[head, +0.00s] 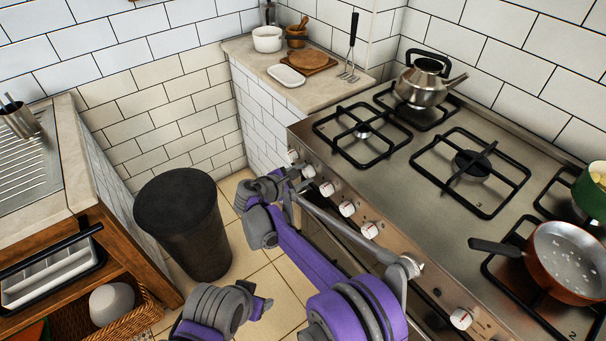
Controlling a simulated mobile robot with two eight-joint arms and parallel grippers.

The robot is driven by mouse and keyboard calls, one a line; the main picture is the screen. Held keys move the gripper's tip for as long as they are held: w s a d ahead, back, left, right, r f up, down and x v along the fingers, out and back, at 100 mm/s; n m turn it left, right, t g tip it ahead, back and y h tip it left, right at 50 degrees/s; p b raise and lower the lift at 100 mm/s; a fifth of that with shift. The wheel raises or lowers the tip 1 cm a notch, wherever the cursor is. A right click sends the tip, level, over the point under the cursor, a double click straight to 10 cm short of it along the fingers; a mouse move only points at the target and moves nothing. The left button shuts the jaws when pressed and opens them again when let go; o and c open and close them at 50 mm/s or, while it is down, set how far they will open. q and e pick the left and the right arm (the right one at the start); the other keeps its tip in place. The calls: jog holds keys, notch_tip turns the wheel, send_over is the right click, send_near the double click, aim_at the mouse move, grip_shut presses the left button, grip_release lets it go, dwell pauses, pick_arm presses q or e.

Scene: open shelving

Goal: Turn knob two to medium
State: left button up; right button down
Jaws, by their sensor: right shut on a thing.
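The stove's steel front panel (440,294) carries a row of white knobs. My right gripper (297,184) is at the left end of this row, shut on a knob (308,171), which looks like the second from the left. The gripper partly hides the panel there, and the knob's exact setting cannot be read. Other knobs show at the far left (293,155) and further right (327,188). My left gripper (262,303) shows low in the picture, away from the stove; its fingers are too unclear to judge.
A steel kettle (421,86) stands on the back left burner. A copper pan (570,262) and a green pot (591,194) are at the right. A black-lidded bin (178,200) stands on the floor left of my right gripper. A counter (268,75) adjoins the stove.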

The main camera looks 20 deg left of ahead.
jog(key=shift+w+a+n+g+h, duration=0.1)
jog(key=shift+n+g+h, duration=0.85)
jog(key=shift+n, duration=0.35)
jog(key=shift+c, duration=1.8)
grip_release()
jog(key=shift+r, duration=0.1)
jog(key=p+v, duration=0.1)
jog(key=v, duration=0.9)
jog(key=shift+s+a+r, duration=0.2)
jog(key=shift+s, duration=0.1)
